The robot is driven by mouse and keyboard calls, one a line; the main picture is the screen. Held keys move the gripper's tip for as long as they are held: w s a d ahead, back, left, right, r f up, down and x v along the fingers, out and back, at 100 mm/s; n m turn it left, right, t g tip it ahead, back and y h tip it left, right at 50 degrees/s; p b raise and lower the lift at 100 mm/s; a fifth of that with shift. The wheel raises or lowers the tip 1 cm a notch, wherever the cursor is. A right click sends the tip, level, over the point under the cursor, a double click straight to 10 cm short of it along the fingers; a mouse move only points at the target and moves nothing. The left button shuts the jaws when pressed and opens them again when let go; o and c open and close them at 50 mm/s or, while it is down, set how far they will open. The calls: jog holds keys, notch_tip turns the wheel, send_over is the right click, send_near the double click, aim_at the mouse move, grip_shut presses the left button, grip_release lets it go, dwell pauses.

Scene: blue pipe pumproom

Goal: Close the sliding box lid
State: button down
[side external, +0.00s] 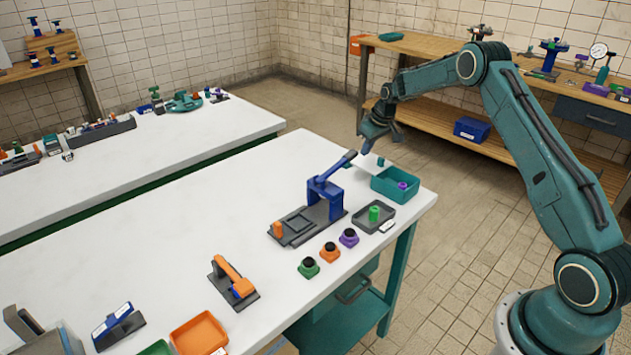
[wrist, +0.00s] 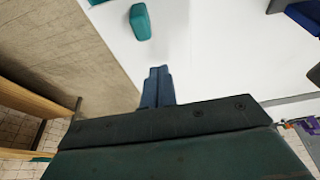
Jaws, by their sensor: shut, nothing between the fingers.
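An open teal box (side external: 396,186) stands near the far right corner of the white table, with a purple piece (side external: 402,185) inside. A small upright teal block (side external: 381,161) is just behind the box; it also shows in the wrist view (wrist: 140,22). It looks like the handle of a pale lid lying beside the box, but the lid's outline blends with the white surface and I cannot make it out. My gripper (side external: 378,134) hangs above and behind the teal block, apart from it. Its blue fingers (wrist: 158,72) are together and hold nothing.
A blue lever press (side external: 325,193) stands left of the box, its handle reaching up toward my gripper. A grey tray (side external: 363,220) with a green cylinder (side external: 374,213) sits in front. Several coloured buttons line the table's near edge. The table's left middle is clear.

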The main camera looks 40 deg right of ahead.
aim_at(371, 162)
jog(key=shift+s, duration=1.75)
jog(key=shift+r, duration=0.1)
jog(key=s, duration=1)
jog(key=shift+d, duration=0.1)
jog(key=shift+s, duration=0.85)
jog(key=shift+f, duration=0.2)
